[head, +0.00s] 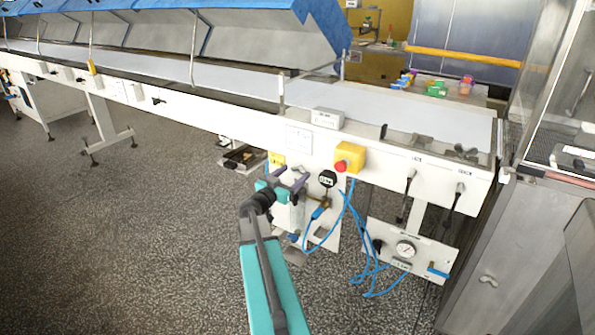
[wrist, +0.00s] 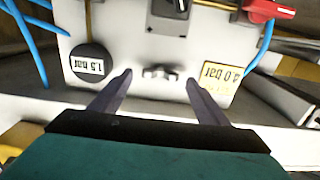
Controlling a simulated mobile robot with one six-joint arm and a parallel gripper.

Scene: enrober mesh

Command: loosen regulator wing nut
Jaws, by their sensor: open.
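The grey wing nut (wrist: 160,72) is on a pale panel (wrist: 125,50) in the wrist view. It sits between and just ahead of the fingertips of my gripper (wrist: 159,77), with a gap on both sides. My gripper is open and empty. In the head view my gripper (head: 289,179) is in front of the panel under the conveyor, left of a small black gauge (head: 327,179). I cannot make out the wing nut in the head view.
In the wrist view a dark round 1.5 bar label (wrist: 90,64) is left of the nut, a yellow 4.0 bar tag (wrist: 219,77) right, and a red handle (wrist: 268,10) upper right. Blue hoses (head: 352,222) hang right of my gripper. A yellow emergency-stop box (head: 351,158) is above.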

